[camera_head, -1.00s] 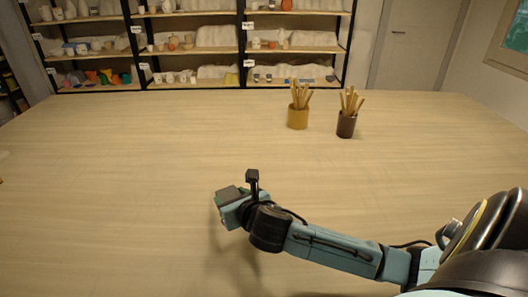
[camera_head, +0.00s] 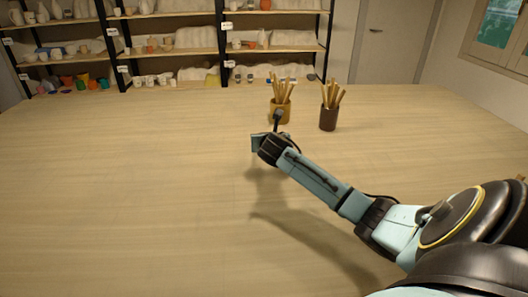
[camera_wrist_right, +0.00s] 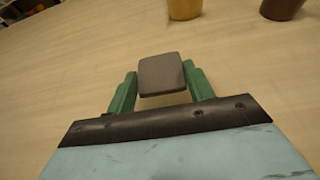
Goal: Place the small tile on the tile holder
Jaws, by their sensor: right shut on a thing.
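The small tile (camera_wrist_right: 162,74) is a dark grey-brown square in the right wrist view. It sits between the green fingers of my right gripper (camera_wrist_right: 161,88), which is shut on it and holds it above the table. In the head view my right gripper (camera_head: 257,143) is over the middle of the table, in front of the mustard pot, and its fingers and the tile are mostly hidden behind the wrist. My left gripper is not in view. I see no tile holder that I can make out in either view.
A mustard pot (camera_head: 281,113) and a dark brown pot (camera_head: 328,119), both holding wooden tools, stand toward the back of the wooden table (camera_head: 120,190). The rest of the visible tabletop is clear. Shelves with pottery (camera_head: 170,50) stand behind it.

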